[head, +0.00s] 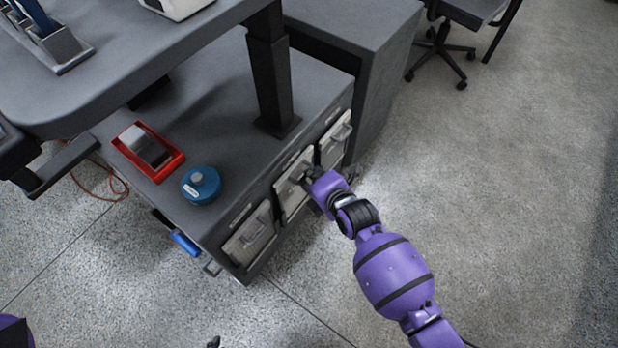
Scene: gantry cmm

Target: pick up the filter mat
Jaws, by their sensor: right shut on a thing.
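Pale, framed filter mats sit in a row in the front of the low grey machine base. My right gripper (307,180) is shut on the middle filter mat (290,196), at the upper part of its front. This mat is still at its opening, and the gripper and wrist hide part of its right side. Another pale mat (249,238) sits to the left and one (334,143) to the right. Only a small dark tip, which seems to be my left gripper (213,342), shows at the bottom edge; its jaws cannot be made out.
A red tray (120,145) with a grey block and a round blue container (200,186) stand on the base's top. A dark post (270,80) rises behind the mats. A blue-handled item (185,243) is at the left end. The floor (510,200) to the right is clear.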

